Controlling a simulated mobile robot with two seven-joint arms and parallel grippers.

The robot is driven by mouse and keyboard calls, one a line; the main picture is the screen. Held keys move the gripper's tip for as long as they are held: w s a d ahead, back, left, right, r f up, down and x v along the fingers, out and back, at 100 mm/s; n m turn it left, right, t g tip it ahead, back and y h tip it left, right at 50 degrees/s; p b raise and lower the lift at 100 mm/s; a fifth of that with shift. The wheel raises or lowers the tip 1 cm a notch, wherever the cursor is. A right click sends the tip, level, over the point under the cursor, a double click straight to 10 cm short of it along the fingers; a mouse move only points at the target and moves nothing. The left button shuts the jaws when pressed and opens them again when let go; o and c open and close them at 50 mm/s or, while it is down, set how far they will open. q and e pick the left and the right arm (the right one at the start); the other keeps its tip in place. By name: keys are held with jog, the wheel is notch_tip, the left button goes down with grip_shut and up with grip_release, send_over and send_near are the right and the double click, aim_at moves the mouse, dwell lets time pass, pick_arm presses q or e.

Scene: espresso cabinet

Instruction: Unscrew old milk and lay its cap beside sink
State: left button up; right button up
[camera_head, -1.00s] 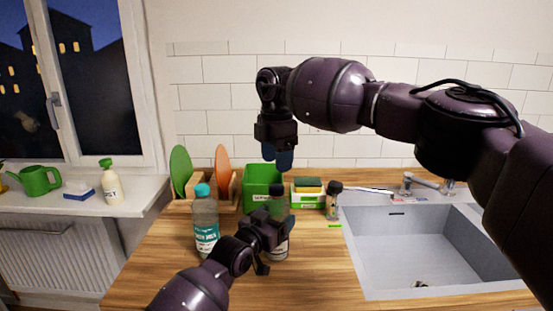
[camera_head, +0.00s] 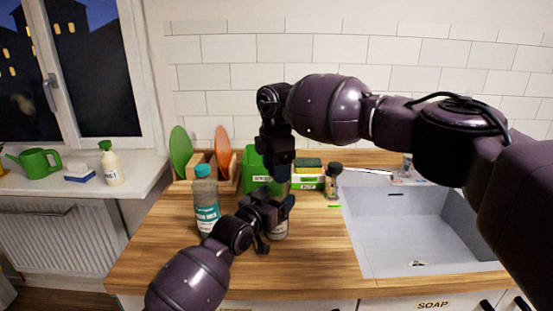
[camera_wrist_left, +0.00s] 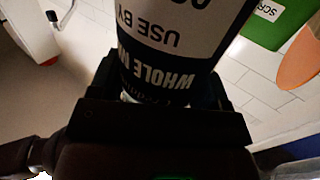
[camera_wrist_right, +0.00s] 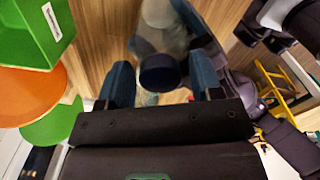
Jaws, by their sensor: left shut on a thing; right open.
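My left gripper (camera_head: 268,212) is shut around a milk bottle (camera_head: 279,234) standing on the counter. In the left wrist view its black-and-white label (camera_wrist_left: 160,70) reads "WHOLE" and "USE BY". My right gripper (camera_head: 278,172) is open and points down just above this bottle. In the right wrist view the bottle's dark cap (camera_wrist_right: 160,72) sits between the two blue fingers, and I cannot tell whether they touch it. The head view hides the cap behind my grippers. The grey sink (camera_head: 410,230) is at the right.
A second bottle (camera_head: 206,205) with a teal cap and label stands left of my left gripper. Behind are a rack with green and orange plates (camera_head: 222,150), a green bin (camera_head: 252,170), sponge boxes (camera_head: 306,178) and a dark-capped jar (camera_head: 333,182).

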jog(key=shift+f, duration=0.1)
jog(key=c, duration=0.9)
jog(key=n, duration=1.6)
jog(key=shift+n, duration=0.3)
jog(key=n, duration=0.6)
jog(key=o, duration=1)
